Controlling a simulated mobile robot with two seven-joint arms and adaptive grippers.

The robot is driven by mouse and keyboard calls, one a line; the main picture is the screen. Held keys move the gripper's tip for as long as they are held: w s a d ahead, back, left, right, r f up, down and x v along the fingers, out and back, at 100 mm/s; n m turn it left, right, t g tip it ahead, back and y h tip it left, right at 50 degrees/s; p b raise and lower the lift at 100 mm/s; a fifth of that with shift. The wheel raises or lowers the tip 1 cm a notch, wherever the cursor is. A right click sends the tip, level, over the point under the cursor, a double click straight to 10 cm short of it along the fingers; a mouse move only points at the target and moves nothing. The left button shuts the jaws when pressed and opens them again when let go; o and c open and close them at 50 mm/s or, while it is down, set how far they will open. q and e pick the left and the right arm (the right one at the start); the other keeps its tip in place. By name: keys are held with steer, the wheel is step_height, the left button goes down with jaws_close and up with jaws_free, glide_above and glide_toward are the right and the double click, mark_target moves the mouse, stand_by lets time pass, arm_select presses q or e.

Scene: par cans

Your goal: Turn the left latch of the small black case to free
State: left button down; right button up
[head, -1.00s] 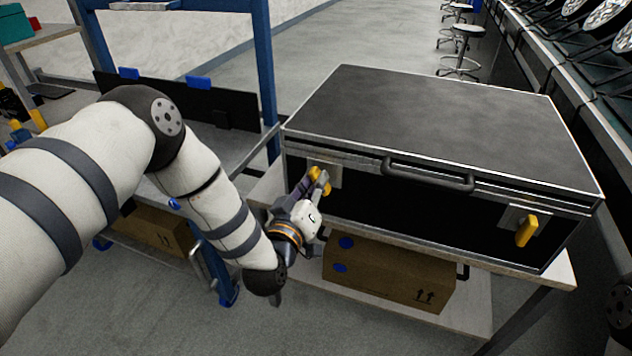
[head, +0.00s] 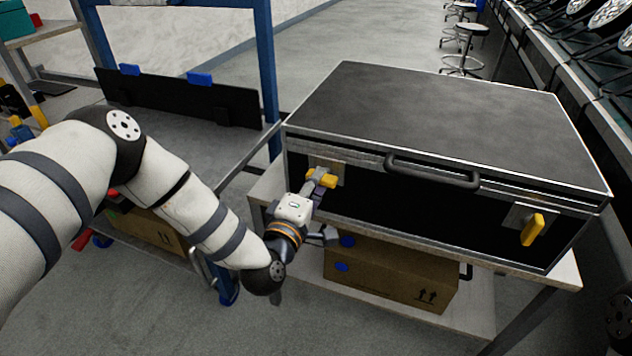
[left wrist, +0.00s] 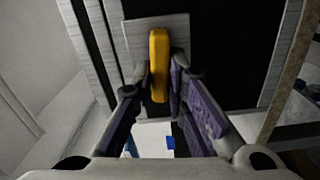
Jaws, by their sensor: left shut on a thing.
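The small black case (head: 370,205) has a yellow left latch (head: 322,177) on its front, set on a pale plate. My left gripper (head: 318,184) is shut on this latch. The yellow right latch (head: 532,229) hangs nearly upright on the same front. My right gripper does not show.
The case rests on a pale shelf table (head: 285,198) with a cardboard box (head: 390,280) below. A blue-framed bench (head: 268,80) stands close on the left, beside my arm. Stools (head: 465,40) and a lamp-lined counter are behind right. The floor in front is clear.

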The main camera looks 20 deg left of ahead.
arm_select(q)
steer(key=shift+d+f+n, duration=0.1)
steer(key=shift+f+n, duration=0.05)
steer(key=shift+n, duration=0.45)
steer(key=c, duration=1.6)
jaws_free()
steer(key=shift+s, duration=0.1)
steer(key=s, duration=1.2)
steer(key=shift+a, duration=0.25)
